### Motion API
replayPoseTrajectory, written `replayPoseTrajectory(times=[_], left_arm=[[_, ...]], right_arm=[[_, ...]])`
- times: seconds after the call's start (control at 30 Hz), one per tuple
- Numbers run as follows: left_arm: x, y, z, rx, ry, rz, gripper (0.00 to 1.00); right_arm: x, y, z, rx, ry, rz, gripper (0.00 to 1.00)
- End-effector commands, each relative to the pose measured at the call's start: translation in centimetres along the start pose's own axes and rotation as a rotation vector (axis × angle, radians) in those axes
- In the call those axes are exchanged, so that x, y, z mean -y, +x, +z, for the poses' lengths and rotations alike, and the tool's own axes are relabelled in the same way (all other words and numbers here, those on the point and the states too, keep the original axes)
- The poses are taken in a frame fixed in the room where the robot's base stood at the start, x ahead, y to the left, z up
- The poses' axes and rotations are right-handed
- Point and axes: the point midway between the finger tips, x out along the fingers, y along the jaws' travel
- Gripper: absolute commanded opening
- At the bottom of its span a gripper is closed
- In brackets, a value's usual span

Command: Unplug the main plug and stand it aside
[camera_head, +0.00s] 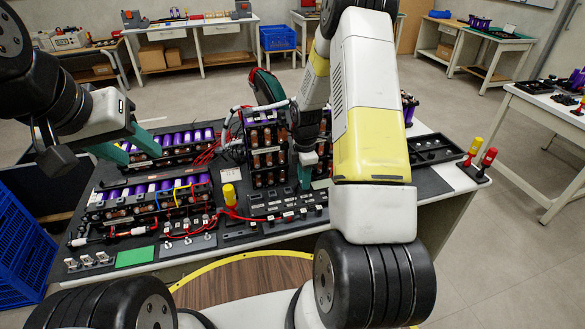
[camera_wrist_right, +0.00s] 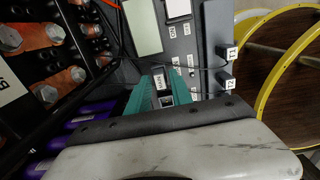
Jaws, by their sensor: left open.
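I cannot pick out the main plug with certainty. A yellow upright piece (camera_head: 229,195) stands on the bench with a red cable at its foot. My right gripper (camera_head: 305,176) points down over the black terminal strip (camera_head: 282,203), right of the yellow piece. In the right wrist view, the green fingers of this gripper (camera_wrist_right: 161,90) reach down on both sides of a small labelled, pale spot; whether they grip anything there is unclear. My left gripper (camera_head: 128,148) is open and empty over the rear-left battery row.
Purple battery modules (camera_head: 150,190) fill the left of the bench (camera_head: 425,195). A dark upright rack (camera_head: 265,150) stands behind the strip. A black tray (camera_head: 432,148) and red and yellow handled tools (camera_head: 488,157) are at right. A green pad (camera_head: 136,257) lies front left.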

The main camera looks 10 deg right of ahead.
Motion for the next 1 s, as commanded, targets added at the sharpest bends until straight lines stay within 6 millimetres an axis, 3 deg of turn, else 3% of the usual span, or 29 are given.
replayPoseTrajectory(times=[0.17, 0.3, 0.57, 1.0], left_arm=[[0.0, 0.0, 0.0, 0.0, 0.0, 0.0, 0.43], [0.0, 0.0, 0.0, 0.0, 0.0, 0.0, 0.43], [0.0, 0.0, 0.0, 0.0, 0.0, 0.0, 0.43], [0.0, 0.0, 0.0, 0.0, 0.0, 0.0, 0.43]], right_arm=[[0.0, 0.0, 0.0, 0.0, 0.0, 0.0, 0.26], [0.0, 0.0, 0.0, 0.0, 0.0, 0.001, 0.0], [-0.1, -0.6, 0.0, 0.0, 0.0, 0.003, 0.0], [0.0, -4.0, 0.0, 0.0, 0.0, 0.001, 0.0]])
